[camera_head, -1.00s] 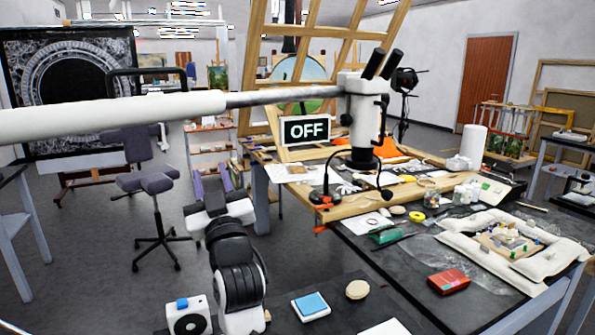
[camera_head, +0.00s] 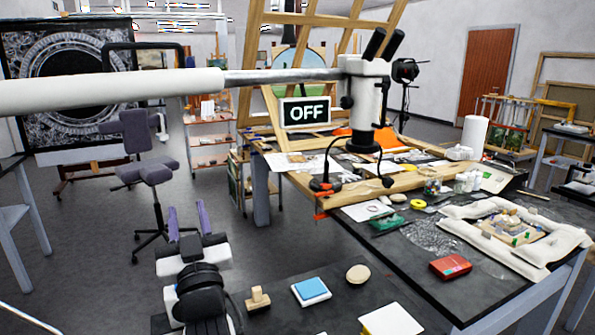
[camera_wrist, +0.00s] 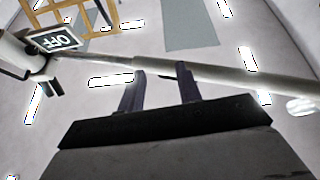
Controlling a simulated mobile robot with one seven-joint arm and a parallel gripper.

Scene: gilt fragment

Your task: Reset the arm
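My gripper (camera_head: 188,218) shows in the head view at the lower left, beyond the near end of the dark table. Its two purple-grey fingers point up and away and stand apart, with nothing between them. In the wrist view my gripper (camera_wrist: 158,88) shows the same two parted fingers against pale ceiling and a white boom. My dark, rounded wrist link is below the gripper in the head view and hides part of the near tabletop.
A wooden-handled block (camera_head: 257,297), blue pad (camera_head: 311,290) and round pad (camera_head: 358,273) lie nearby.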

